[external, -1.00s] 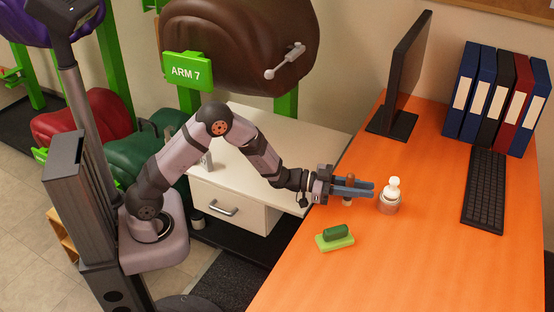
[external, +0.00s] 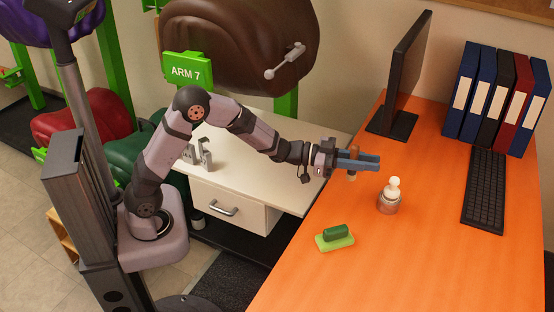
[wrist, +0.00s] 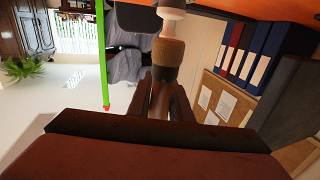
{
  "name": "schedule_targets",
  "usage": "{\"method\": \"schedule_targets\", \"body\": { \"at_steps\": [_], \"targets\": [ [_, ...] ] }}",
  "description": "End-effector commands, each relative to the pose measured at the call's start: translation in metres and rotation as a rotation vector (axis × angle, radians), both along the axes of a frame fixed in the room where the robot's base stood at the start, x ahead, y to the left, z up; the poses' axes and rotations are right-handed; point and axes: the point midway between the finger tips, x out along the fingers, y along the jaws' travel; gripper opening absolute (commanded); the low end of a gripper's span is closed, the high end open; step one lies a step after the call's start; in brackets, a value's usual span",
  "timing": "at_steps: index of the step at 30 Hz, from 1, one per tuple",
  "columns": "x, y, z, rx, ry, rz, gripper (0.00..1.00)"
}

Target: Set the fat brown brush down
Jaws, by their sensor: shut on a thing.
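My gripper (external: 358,160) is shut on the fat brown brush (external: 353,177) and holds it roughly upright above the orange desk (external: 420,250), near its left edge. Part of the brush shows above and below the blue fingers in the external view; the fingers hide its middle. In the wrist view the brown brush (wrist: 168,55) stands out between the dark fingers. The gap between the brush's lower end and the desk is hard to judge.
A green block with a dark green top (external: 334,238) lies nearer the front. A monitor (external: 402,75), keyboard (external: 485,190) and binders (external: 500,100) stand farther back and right. The desk's front middle is clear.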

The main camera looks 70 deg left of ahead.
Motion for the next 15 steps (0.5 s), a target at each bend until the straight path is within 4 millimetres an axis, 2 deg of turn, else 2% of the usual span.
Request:
{"method": "schedule_targets", "body": {
  "at_steps": [8, 15],
  "targets": [
    [0.02, 0.009, 0.006, 0.001, -0.003, -0.025, 0.0],
    [0.057, 0.032, 0.013, -0.001, 0.0, -0.083, 0.0]
  ]
}}
